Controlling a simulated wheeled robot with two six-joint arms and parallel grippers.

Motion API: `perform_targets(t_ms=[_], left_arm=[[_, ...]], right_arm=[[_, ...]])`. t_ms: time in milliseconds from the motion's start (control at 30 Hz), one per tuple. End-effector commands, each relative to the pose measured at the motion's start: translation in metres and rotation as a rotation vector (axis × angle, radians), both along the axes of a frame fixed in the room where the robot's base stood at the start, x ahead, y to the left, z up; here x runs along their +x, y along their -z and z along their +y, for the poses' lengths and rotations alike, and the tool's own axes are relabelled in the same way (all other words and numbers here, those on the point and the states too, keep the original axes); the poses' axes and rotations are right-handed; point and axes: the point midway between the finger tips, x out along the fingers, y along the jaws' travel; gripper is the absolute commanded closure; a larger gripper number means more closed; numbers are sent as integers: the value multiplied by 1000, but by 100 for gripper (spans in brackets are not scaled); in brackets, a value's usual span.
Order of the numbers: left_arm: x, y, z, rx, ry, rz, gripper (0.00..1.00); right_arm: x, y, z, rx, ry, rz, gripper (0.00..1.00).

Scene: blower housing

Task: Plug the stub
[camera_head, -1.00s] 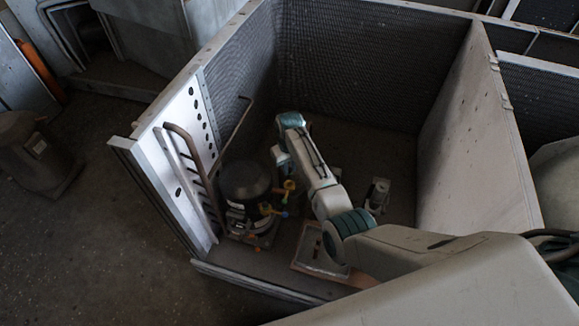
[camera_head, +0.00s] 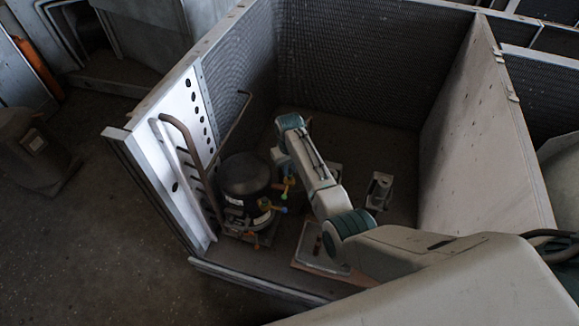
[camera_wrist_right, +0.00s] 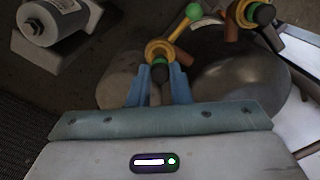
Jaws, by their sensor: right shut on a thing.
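My right gripper (camera_wrist_right: 160,88) has its two blue fingers close around a small dark plug-like piece with a green rim (camera_wrist_right: 160,70). That piece is directly in front of a brass ring fitting (camera_wrist_right: 158,50); I cannot tell whether it sits inside it or only touches it. A second brass fitting (camera_wrist_right: 248,12) with a similar dark, green-rimmed end is at the upper right. In the head view my right wrist hangs beside the black compressor (camera_head: 245,175), near its coloured valve fittings (camera_head: 287,183); the fingertips are hard to make out there. My left gripper is not in view.
A yellow lever with a green ball (camera_wrist_right: 193,11) is close to the fingers. Bent pipes (camera_head: 187,140) and a perforated white panel (camera_head: 185,125) stand left of the compressor. A flat tray (camera_head: 312,262) and a small canister (camera_head: 379,190) lie on the housing floor. Mesh walls enclose it.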

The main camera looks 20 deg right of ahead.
Motion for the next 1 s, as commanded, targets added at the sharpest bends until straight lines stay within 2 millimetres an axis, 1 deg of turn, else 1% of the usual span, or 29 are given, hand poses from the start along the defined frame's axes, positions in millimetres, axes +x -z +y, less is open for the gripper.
perform_targets(t_ms=[333,667,1000], left_arm=[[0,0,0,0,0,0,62],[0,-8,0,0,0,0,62],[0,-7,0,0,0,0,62]], right_arm=[[0,0,0,0,0,-1,100],[0,-1,0,0,0,-1,100],[0,0,0,0,0,-1,100]])
